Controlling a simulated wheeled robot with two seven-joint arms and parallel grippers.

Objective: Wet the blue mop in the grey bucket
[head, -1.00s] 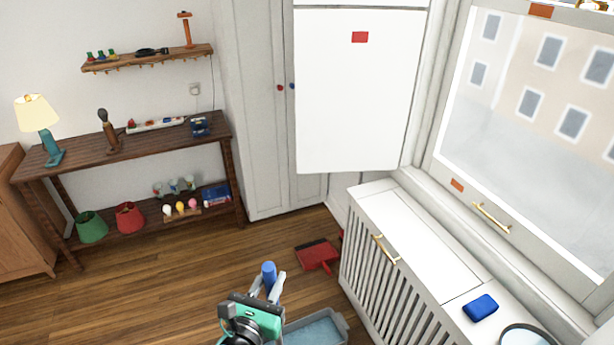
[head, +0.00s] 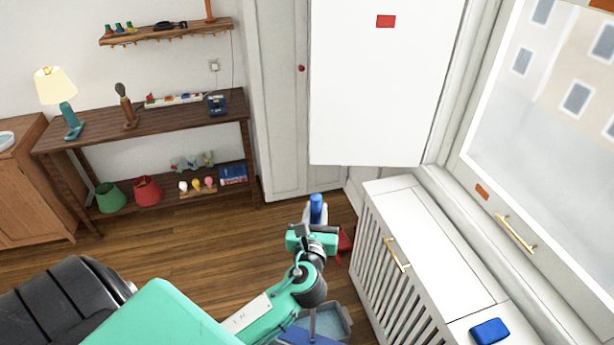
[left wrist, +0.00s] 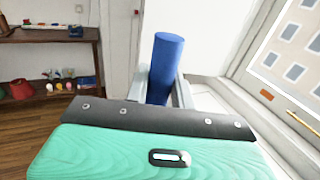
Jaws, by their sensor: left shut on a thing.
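My left gripper (head: 315,217) is shut on the blue mop's handle (head: 317,206), which stands upright between the fingers. The left wrist view shows the blue handle top (left wrist: 167,66) rising between the two pale fingers. Below my arm in the head view, a thin grey shaft runs down to a flat blue mop head at the bottom edge. The grey bucket (head: 346,322), with bluish water in it, is partly hidden by my arm and the mop. The mop head overlaps the bucket's near side; I cannot tell whether it is above or inside it. My right gripper is out of view.
A white slatted radiator cover (head: 385,265) stands right of the bucket, with a blue sponge (head: 489,331) on top. A red dustpan (head: 344,243) lies behind my gripper. A wooden console table (head: 150,125) stands far left. The wooden floor between is clear.

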